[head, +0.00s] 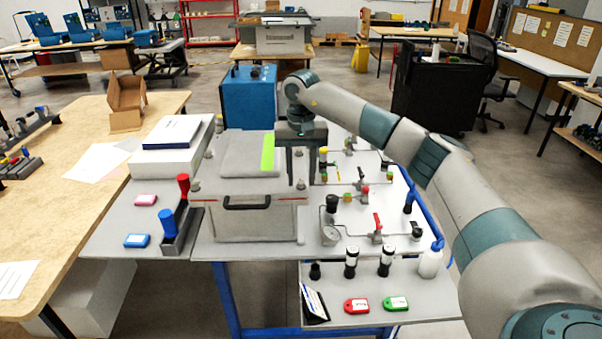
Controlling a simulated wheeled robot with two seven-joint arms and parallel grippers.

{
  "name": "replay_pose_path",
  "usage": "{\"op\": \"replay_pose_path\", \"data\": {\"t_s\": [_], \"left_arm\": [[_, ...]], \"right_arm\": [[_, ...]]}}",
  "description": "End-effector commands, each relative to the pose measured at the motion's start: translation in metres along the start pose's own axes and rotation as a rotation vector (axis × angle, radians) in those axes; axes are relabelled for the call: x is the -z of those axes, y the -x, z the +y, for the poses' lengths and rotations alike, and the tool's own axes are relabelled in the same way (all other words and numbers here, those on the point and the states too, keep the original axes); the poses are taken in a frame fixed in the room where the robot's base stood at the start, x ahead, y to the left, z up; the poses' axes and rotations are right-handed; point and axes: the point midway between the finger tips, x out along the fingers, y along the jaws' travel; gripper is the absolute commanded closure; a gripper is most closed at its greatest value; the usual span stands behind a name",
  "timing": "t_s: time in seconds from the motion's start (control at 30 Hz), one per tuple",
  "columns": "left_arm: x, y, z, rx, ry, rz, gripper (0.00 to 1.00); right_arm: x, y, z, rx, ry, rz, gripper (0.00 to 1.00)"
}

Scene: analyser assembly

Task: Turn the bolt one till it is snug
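The analyser (240,222) is a grey box with a lid, a black front handle (247,203) and a thin red line along the lid's edge. Small bolt heads show at the lid's corners: one at front left (195,187), one at back left (208,154) and one at front right (301,186). Which is bolt one cannot be told. My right gripper (301,180) points down over the lid's right side, its two fingers apart. The front right bolt shows between or just before the fingertips; contact cannot be made out. My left gripper is not in view.
Pipes, valves and a gauge (330,234) crowd the panel to the right. A red-handled tool (183,188) and a blue-handled tool (168,222) stand in a holder at left. A grey pad with a green strip (268,153) lies on the lid.

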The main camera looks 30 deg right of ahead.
Motion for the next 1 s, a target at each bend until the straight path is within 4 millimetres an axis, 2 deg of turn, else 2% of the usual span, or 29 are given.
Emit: {"op": "replay_pose_path", "data": {"t_s": [0.17, 0.33, 0.47, 1.0], "left_arm": [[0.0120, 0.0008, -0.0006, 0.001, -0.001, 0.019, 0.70], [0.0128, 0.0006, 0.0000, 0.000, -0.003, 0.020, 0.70], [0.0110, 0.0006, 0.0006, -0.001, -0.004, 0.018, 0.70], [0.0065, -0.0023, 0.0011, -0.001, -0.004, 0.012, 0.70]], "right_arm": [[-0.0001, -0.0029, 0.0002, 0.000, 0.000, 0.000, 0.66], [0.0000, -0.0027, 0.0001, 0.000, 0.000, 0.000, 0.68], [0.0000, -0.0026, 0.0001, 0.000, 0.000, 0.000, 0.99], [0.0002, -0.0026, 0.0000, 0.001, -0.073, 0.000, 1.00]]}}
